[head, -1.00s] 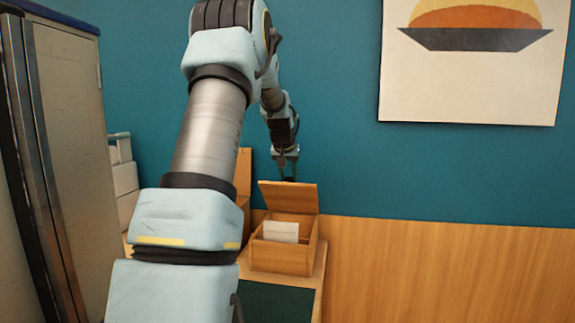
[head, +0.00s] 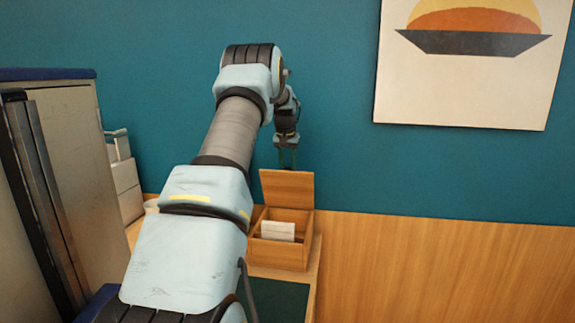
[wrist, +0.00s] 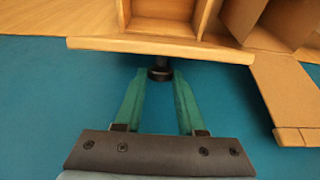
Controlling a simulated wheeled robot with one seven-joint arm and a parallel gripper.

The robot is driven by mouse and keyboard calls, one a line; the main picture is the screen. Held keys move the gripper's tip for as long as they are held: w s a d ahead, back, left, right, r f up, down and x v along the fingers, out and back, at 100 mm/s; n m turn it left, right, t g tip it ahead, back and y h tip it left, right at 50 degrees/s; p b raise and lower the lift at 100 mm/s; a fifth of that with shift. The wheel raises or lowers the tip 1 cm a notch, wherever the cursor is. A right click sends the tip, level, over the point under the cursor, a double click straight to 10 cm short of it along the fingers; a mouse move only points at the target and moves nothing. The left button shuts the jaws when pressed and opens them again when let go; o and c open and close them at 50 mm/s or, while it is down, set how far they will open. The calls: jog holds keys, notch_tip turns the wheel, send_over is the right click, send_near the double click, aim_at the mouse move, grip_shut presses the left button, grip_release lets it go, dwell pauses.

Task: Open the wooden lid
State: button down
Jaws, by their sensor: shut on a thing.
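The wooden lid (head: 287,188) stands raised at the back of a small wooden box (head: 280,255), whose inside is open to view. In the wrist view, the lid's edge (wrist: 110,43) runs across the top, with a dark knob (wrist: 160,74) at it. My gripper (head: 287,161) is at the lid's top edge in the head view. In the wrist view, my gripper's (wrist: 157,76) teal fingers are on both sides of the knob, shut on it. The lid hides the fingertips' contact in the head view.
A white card (head: 278,231) stands in the box. The box is on a wooden counter with a dark green mat (head: 280,300). A metal cabinet (head: 65,165) stands at the left; a teal wall (head: 340,130) is behind.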

jog(key=c, duration=0.5)
grip_release()
jog(key=b+v, duration=0.3)
jog(key=v, duration=0.7)
jog(key=shift+s+r+b, duration=0.1)
jog(key=shift+r+b, duration=0.3)
